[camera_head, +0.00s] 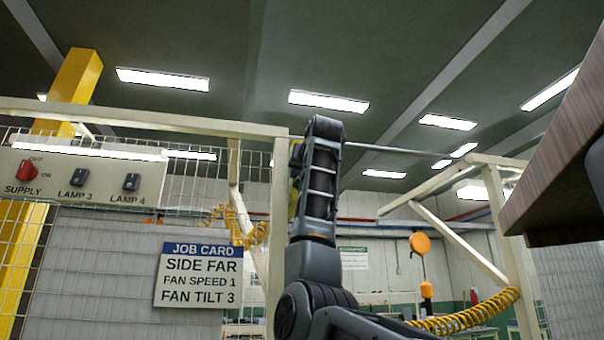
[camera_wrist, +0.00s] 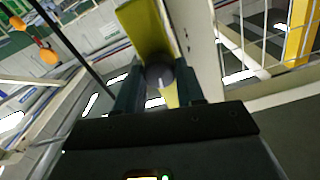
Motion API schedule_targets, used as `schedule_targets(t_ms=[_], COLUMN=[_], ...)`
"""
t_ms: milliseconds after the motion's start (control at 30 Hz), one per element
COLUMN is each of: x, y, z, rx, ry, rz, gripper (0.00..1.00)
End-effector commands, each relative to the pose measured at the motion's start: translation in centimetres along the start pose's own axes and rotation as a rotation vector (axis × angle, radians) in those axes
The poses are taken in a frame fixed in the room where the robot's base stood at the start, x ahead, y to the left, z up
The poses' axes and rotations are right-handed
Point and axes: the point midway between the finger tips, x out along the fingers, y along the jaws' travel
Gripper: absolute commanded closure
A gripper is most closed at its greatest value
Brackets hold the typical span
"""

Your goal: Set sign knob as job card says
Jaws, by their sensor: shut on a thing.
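The job card (camera_head: 199,275) reads SIDE FAR, FAN SPEED 1, FAN TILT 3 and hangs on the mesh panel in the head view. In the wrist view the two dark fingers of my gripper (camera_wrist: 159,92) are shut on a dark round knob (camera_wrist: 158,74). The knob sits in front of a yellow-green plate (camera_wrist: 148,28). In the head view my raised arm hides the fingertips and the knob; only a yellow sliver (camera_head: 294,185) shows beside it. I cannot read the knob's setting or any mark around it.
A switch panel (camera_head: 85,195) at the left carries a red SUPPLY knob (camera_head: 27,171) and switches for LAMP 3 and LAMP 4. A thin rod (camera_head: 395,150) runs right from behind my arm. A brown wooden-sided thing (camera_head: 560,150) juts in at the right.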

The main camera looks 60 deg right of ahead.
Motion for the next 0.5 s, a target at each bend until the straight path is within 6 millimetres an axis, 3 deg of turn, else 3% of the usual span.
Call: schedule_targets(t_ms=[500], x=[-0.05], y=[0.04], z=[0.03], rx=[0.488], ry=[-0.001], rz=[-0.003], gripper=[0.93])
